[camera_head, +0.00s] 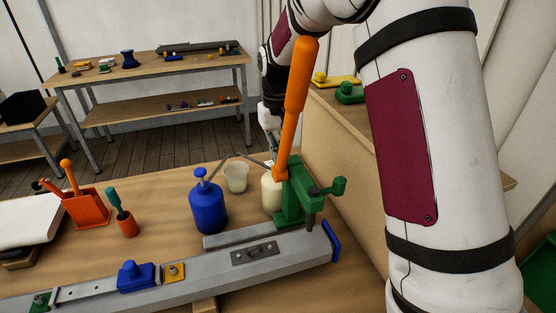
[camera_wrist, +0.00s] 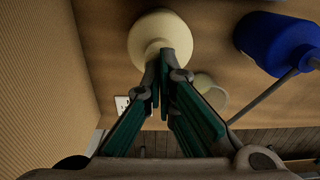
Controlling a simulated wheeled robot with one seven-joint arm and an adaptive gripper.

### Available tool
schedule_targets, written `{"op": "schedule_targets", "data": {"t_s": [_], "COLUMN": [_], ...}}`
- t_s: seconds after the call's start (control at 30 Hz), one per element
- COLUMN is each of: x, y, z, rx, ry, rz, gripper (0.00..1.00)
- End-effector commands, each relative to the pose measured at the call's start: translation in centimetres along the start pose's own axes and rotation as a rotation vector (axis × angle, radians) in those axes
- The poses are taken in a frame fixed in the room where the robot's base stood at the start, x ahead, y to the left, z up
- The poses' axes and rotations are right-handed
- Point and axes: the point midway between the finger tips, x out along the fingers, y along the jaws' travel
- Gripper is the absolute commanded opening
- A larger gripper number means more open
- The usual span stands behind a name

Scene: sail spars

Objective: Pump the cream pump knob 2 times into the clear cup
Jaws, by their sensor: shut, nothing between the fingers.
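The cream pump bottle (camera_head: 270,194) stands on the table, partly hidden behind the green lever press in the head view. In the wrist view its round cream body (camera_wrist: 158,24) is at the top, just beyond my fingertips. The clear cup (camera_head: 236,178) stands left of it, and its rim (camera_wrist: 210,90) shows in the wrist view. A thin grey spout (camera_head: 255,160) reaches from the cream pump toward the cup. My gripper (camera_wrist: 166,62) is shut and empty, over the cream pump's top. I cannot tell whether it touches the knob.
A blue pump bottle (camera_head: 208,208) stands left of the cup, its spout also reaching toward it. The green press (camera_head: 289,200) with an orange lever (camera_head: 298,95) stands in front. A grey spar (camera_head: 200,275) crosses the front. A tan panel (camera_wrist: 45,80) rises close beside my gripper.

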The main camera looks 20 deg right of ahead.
Motion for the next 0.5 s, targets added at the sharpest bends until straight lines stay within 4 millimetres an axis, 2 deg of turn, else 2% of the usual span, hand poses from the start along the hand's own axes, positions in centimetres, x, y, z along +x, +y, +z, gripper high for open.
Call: {"op": "schedule_targets", "data": {"t_s": [0.5], "x": [-2.9], "y": [0.0], "z": [0.0], "rx": [0.0], "ry": [0.002], "rz": [0.0], "gripper": [0.0]}}
